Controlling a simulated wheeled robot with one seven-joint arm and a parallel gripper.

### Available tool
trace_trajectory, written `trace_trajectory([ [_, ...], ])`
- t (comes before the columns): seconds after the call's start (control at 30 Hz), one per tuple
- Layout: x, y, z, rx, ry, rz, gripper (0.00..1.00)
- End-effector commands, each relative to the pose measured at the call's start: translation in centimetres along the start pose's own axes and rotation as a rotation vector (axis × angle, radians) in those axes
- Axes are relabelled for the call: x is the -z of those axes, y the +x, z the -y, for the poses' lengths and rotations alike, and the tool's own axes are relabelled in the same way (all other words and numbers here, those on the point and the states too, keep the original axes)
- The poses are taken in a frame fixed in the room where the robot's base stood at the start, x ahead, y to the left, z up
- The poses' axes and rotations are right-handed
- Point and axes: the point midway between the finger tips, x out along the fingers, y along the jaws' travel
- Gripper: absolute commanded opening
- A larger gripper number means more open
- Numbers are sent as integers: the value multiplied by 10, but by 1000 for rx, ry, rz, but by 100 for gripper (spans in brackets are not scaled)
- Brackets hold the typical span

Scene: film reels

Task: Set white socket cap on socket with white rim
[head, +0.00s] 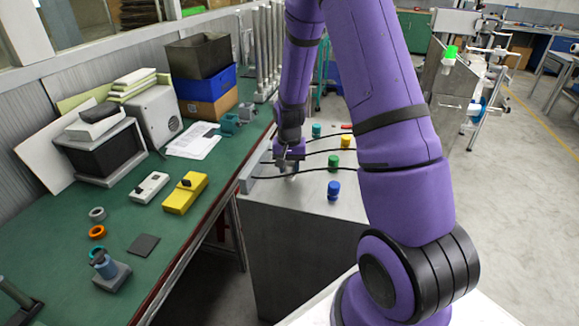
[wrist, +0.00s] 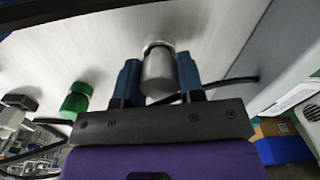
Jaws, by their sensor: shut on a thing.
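My gripper (wrist: 158,82) has its two blue fingers on either side of a pale grey-white cylindrical cap (wrist: 158,70) and is shut on it. In the wrist view, a whitish ring, the socket with white rim (wrist: 157,43), shows at the cap's far end, against the pale metal top. The cap looks lined up with the ring; I cannot tell whether it is fully seated. In the head view, my gripper (head: 290,153) is low over the left part of the grey cabinet top (head: 310,205), and the cap is mostly hidden there.
Blue (head: 333,190), green (head: 334,161), yellow (head: 346,141) and teal (head: 317,130) caps stand on the cabinet top to the right, with black cables running near them. A green workbench (head: 150,220) with boxes and devices lies left, across a gap.

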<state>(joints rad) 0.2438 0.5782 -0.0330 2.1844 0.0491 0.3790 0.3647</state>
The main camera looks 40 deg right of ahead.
Motion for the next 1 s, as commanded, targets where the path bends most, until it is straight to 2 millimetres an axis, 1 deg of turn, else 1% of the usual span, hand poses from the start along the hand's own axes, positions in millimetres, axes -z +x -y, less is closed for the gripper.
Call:
trace_trajectory([
  [0.63, 0, 0, 0, 0, 0, 0, 13],
  [1.0, 0, 6, 0, 0, 1, 0, 13],
])
